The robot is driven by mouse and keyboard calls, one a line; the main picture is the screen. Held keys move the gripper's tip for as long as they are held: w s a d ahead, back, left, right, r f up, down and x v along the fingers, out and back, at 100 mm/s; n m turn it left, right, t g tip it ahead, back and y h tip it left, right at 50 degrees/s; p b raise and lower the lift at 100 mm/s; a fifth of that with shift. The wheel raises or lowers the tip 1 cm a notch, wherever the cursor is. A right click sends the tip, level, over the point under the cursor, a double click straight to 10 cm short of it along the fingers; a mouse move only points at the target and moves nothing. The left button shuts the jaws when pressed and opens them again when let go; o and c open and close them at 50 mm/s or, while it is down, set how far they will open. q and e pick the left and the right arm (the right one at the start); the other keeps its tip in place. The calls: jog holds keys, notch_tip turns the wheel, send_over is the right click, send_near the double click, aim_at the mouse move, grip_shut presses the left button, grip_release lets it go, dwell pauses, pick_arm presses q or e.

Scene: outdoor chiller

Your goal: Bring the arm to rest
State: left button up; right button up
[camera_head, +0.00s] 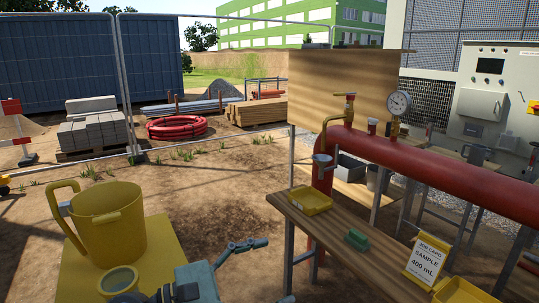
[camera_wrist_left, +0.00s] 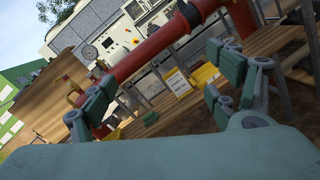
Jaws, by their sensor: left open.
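My left gripper (camera_head: 272,270) is low in the head view, in front of the wooden bench (camera_head: 345,262). Its fingers are apart with nothing between them, and it also shows spread in the left wrist view (camera_wrist_left: 165,95). The bench, its job card and the red pipe (camera_wrist_left: 150,48) lie beyond the fingers there. The job card (camera_head: 426,259) reads "SAMPLE 400 mL". My right gripper is in neither view.
A yellow jug (camera_head: 104,222) stands on a yellow surface at lower left. A yellow tray (camera_head: 310,200) and a green block (camera_head: 356,239) lie on the bench. The red pipe carries a gauge (camera_head: 398,102) and a brass tap (camera_head: 334,120). Open dirt lies left of the bench.

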pick_arm(q)
jog(key=w+a+r+n+t+y, duration=0.2)
jog(key=a+n+t+y, duration=0.4)
jog(key=n, duration=0.8)
jog(key=w+a+r+n+t+y, duration=0.1)
jog(key=w+a+n+t+y, duration=0.15)
jog(key=a+n+t, duration=0.85)
jog(key=s+a+f+n+g+y, duration=0.25)
jog(key=f+n+g+y, duration=0.2)
jog(key=f+n, duration=0.4)
jog(key=s+a+f+n+g+y, duration=0.1)
jog(key=a+f+n+g+y, duration=0.2)
jog(key=f+n+y, duration=0.5)
jog(key=s+d+f+n+g+h, duration=0.1)
jog(key=s+f+n+g+h, duration=0.1)
jog(key=s+f+n+g, duration=0.65)
jog(key=s+d+f+n+g+h, duration=0.15)
jog(key=s+f+n+g, duration=0.25)
jog(key=s+f, duration=0.95)
jog(key=s+f+g, duration=0.1)
jog(key=s+f, duration=0.1)
jog(key=f, duration=1)
jog(key=s+f+g, duration=0.1)
jog(key=s+f, duration=0.2)
jog(key=f, duration=0.9)
jog(key=s+a+f, duration=0.3)
jog(key=s+f, duration=1.2)
jog(key=shift+s+m+g, duration=0.35)
jog(key=shift+m+g, duration=0.05)
